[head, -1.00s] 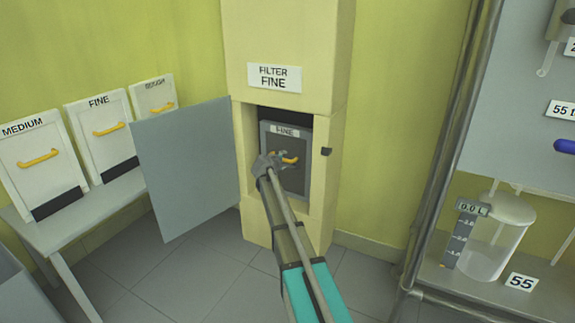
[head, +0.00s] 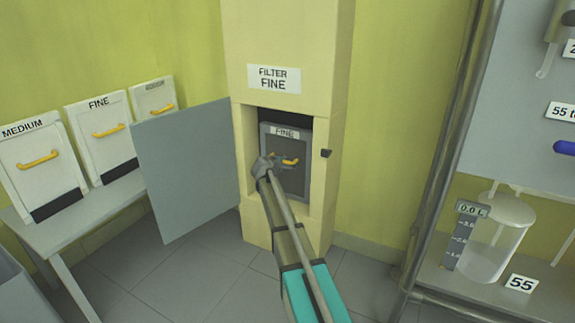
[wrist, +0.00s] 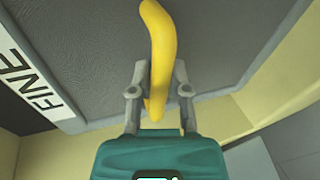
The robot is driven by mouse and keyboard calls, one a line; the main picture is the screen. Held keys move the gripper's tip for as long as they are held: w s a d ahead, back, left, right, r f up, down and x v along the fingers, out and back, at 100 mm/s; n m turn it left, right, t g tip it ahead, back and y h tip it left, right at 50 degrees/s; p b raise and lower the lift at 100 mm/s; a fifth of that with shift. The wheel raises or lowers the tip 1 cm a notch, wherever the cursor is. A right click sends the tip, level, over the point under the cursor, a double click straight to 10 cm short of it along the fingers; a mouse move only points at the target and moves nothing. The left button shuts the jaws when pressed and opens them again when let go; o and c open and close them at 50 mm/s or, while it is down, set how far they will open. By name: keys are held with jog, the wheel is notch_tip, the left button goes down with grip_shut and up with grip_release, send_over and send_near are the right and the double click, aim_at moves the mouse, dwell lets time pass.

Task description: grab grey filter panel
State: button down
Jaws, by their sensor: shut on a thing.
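The grey filter panel (head: 297,178), labelled FINE, stands inside the open recess of the cream filter housing (head: 291,60). A yellow handle (head: 290,161) is on its front. My gripper (head: 273,160) is at the handle. In the wrist view, the two fingers of my gripper (wrist: 160,85) are on either side of the yellow handle (wrist: 158,45) and shut on it. The grey panel (wrist: 100,50) fills much of the wrist view, with its FINE label at the left. My gripper and arm cover the panel's lower left in the head view.
The grey housing door (head: 188,170) hangs open at the left of the recess. White panels marked MEDIUM (head: 35,160) and FINE (head: 103,122), and a third one, stand on a bench (head: 95,215) at the left. A pipe frame and a clear vessel (head: 490,245) are at the right.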

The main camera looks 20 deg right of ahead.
aim_at(287, 144)
dwell(0.4)
jog(key=shift+s+a+r+p, duration=0.1)
jog(key=shift+a+r+p, duration=0.1)
jog(key=shift+r+p, duration=0.45)
notch_tip(287, 144, up, 6)
jog(key=p, duration=0.6)
jog(key=shift+r, duration=0.15)
jog(key=s+a, duration=1.2)
jog(key=a, duration=0.3)
jog(key=shift+a+f, duration=0.2)
jog(key=shift+f, duration=0.1)
